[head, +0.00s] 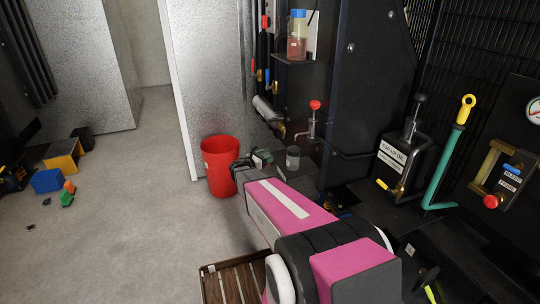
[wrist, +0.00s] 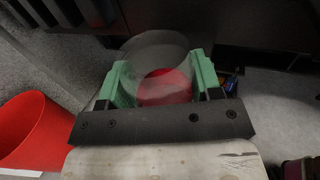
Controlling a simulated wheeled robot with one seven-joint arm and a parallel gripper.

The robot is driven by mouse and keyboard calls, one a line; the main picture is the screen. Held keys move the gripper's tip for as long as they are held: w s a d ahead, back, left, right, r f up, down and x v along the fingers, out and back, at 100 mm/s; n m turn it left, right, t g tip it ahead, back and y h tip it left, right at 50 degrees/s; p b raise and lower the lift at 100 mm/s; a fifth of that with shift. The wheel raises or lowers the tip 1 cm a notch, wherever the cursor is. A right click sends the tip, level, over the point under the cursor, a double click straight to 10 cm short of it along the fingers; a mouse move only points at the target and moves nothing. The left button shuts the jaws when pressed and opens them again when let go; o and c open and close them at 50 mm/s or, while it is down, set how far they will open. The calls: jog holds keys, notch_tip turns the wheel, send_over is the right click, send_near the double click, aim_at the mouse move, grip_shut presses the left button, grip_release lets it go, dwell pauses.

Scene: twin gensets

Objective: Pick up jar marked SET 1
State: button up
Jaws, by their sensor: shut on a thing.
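My gripper (head: 254,160) is beside the red bucket in the head view. In the wrist view its green fingers (wrist: 160,85) are shut on a clear jar (wrist: 152,48). A round red patch shows in or through this jar's glass; I cannot tell which. No marking is readable on it, and the head view barely shows it. A blue-lidded jar (head: 297,36) with reddish contents stands on a small shelf above. Its label is too small to read.
The red bucket (head: 220,165) stands on the floor left of my gripper; it also shows in the wrist view (wrist: 35,130). The tap (head: 313,122) and black machinery stand at right. A slatted wooden crate (head: 232,281) is in front.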

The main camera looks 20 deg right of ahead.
jog(key=shift+v, duration=2.65)
jog(key=shift+a, duration=0.1)
